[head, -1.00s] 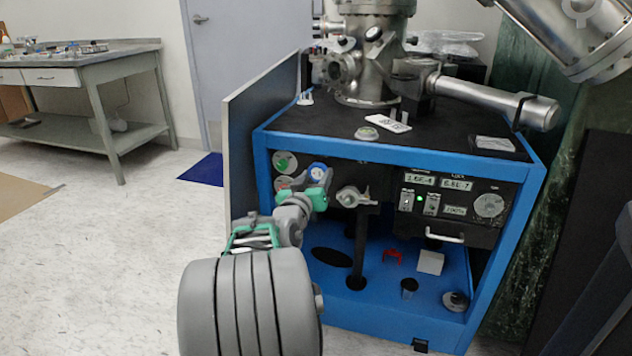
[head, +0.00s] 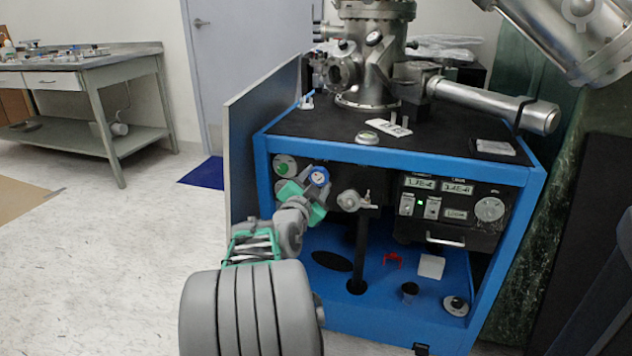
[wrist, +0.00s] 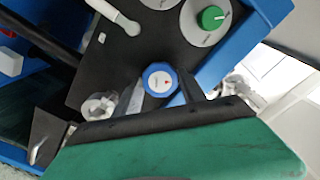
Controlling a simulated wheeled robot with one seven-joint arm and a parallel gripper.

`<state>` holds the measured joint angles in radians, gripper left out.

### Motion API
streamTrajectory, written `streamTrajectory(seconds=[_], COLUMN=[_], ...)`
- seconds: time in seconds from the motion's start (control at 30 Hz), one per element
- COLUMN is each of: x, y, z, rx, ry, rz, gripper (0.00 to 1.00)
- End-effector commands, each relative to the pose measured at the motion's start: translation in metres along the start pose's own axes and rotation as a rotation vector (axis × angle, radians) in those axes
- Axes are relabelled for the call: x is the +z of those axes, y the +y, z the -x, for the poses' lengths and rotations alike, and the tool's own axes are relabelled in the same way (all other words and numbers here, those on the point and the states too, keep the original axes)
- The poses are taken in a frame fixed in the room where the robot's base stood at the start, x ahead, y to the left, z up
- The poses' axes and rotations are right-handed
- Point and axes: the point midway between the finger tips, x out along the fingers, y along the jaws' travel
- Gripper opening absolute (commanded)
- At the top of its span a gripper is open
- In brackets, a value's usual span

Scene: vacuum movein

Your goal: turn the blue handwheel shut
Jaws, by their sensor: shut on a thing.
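The blue handwheel (head: 318,177) with a pale centre sits on the front panel of the blue-framed vacuum cabinet, left of the middle. In the wrist view the handwheel (wrist: 160,79) shows its white face with a small red mark. My gripper (head: 306,195) reaches it from the front left. In the wrist view my gripper (wrist: 163,92) has one dark finger on each side of the wheel, shut on its rim. The green gripper body hides the lower part of that view.
A green knob (head: 285,166) on a round plate is up and left of the wheel. A metal valve (head: 353,200) is close on the right. A cabinet side panel (head: 262,130) stands at the left. Open floor (head: 100,250) lies left of the cabinet.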

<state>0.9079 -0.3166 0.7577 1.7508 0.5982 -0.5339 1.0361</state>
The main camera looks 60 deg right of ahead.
Motion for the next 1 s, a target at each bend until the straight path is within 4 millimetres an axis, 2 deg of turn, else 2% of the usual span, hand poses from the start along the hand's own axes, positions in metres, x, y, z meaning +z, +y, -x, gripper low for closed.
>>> streamTrajectory(seconds=[0.5, 0.7, 1.0], x=[0.0003, 0.0006, 0.0004], y=[-0.0001, 0.0001, -0.0001], z=[0.0000, 0.0001, 0.0001], rx=[0.002, 0.002, 0.002], ry=[-0.001, -0.001, -0.001], rz=[-0.453, -0.568, -0.648], gripper=[0.08, 0.08, 0.08])
